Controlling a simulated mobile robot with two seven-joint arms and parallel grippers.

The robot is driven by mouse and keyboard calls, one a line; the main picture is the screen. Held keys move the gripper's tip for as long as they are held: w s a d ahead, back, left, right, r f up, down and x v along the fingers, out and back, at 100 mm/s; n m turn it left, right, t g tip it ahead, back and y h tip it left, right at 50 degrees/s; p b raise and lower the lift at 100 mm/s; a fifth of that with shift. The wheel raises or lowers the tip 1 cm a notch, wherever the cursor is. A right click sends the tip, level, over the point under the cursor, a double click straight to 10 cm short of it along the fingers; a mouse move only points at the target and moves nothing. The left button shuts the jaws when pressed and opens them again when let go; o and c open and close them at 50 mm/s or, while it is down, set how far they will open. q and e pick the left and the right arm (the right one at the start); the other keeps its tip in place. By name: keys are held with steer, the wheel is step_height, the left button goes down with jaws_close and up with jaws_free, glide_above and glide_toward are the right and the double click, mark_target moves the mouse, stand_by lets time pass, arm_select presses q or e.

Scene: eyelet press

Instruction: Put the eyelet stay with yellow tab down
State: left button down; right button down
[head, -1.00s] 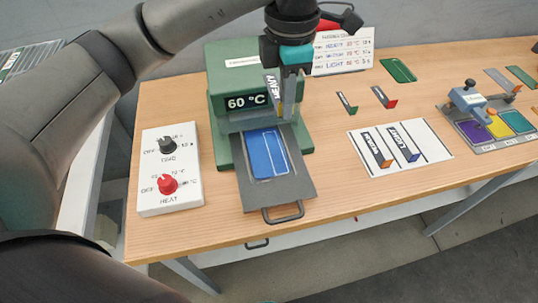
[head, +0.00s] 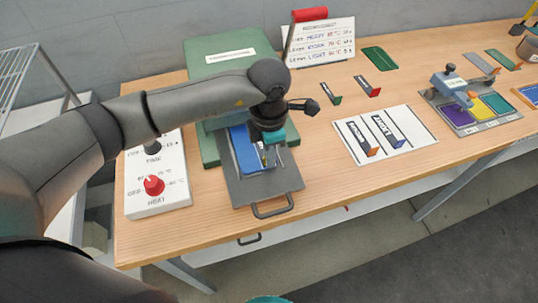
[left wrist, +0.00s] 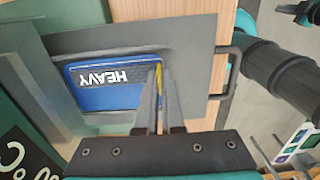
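The eyelet stay with the yellow tab is a dark strip marked HEAVY (left wrist: 115,76), seen in the left wrist view over the blue pad (left wrist: 95,98). Its yellow tab (left wrist: 159,76) is between the fingertips of my left gripper (left wrist: 158,72), which is shut on it. The stay looks flat against the pad, but I cannot tell whether it touches. In the head view my left gripper (head: 268,158) is low over the grey tray (head: 278,186) of the green press and hides most of the stay.
The control box with a red knob (head: 154,185) stands left of the tray. Orange-tabbed and blue-tabbed stays lie on the white card (head: 366,154) at right. A clamp fixture (head: 450,84) stands further right. Bare wood lies between tray and card.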

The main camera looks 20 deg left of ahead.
arm_select(q)
steer(key=shift+f, duration=0.2)
steer(key=shift+f, duration=0.1)
steer(key=c, duration=1.5)
jaws_free()
steer(key=shift+f, duration=0.15)
steer(key=o, duration=0.5)
steer(key=shift+c, duration=0.2)
step_height(320, 180, up, 12)
steer(key=shift+r, duration=0.25)
